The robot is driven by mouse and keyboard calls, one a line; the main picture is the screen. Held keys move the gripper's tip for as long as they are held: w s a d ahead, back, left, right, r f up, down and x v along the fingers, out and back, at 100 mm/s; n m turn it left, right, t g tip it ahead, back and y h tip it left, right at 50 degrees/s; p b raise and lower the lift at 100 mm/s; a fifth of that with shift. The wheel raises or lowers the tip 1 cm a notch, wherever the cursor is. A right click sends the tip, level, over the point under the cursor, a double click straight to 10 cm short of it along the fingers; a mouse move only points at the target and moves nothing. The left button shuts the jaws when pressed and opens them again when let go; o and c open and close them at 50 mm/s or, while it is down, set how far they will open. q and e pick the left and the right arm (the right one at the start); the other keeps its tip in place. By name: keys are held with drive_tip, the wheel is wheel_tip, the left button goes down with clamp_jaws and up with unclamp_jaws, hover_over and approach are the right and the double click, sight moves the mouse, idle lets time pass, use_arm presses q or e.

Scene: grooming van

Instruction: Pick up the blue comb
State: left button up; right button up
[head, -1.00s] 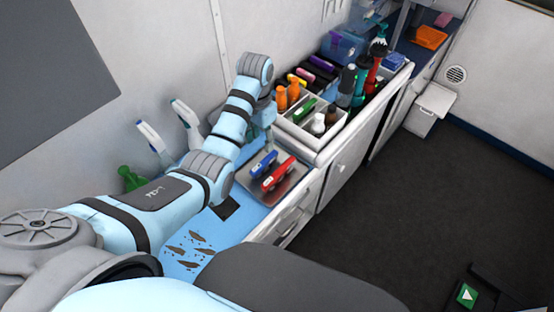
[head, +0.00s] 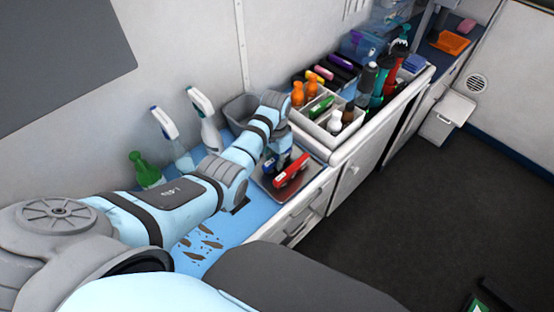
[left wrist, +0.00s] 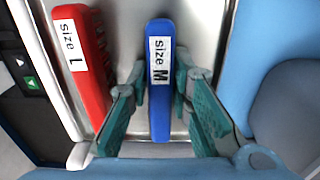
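The blue comb (left wrist: 161,80), labelled "Size M", lies on a metal tray (left wrist: 215,12) beside a red one (left wrist: 82,65) labelled "Size L". In the left wrist view my left gripper (left wrist: 164,88) is open, with its teal fingers on either side of the blue comb and gaps between fingers and comb. In the head view my left gripper (head: 279,160) is over the tray and hides most of the blue comb; the red one (head: 291,171) shows beside it. My right gripper is not in view.
Spray bottles (head: 205,118) and a grey bin (head: 238,108) stand along the wall. A white caddy (head: 322,122) with bottles sits just beyond the tray. Dark clippings (head: 207,238) lie on the blue mat (head: 185,262) nearer me.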

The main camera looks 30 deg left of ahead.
use_arm(q)
clamp_jaws()
drive_tip(key=shift+r, duration=0.1)
wheel_tip(320, 180, up, 14)
drive_tip(key=p, duration=0.4)
wheel_tip(320, 180, up, 6)
drive_tip(key=p, duration=0.6)
hover_over(276, 157)
drive_tip(key=shift+s+b, duration=0.1)
drive_tip(key=shift+b, duration=0.2)
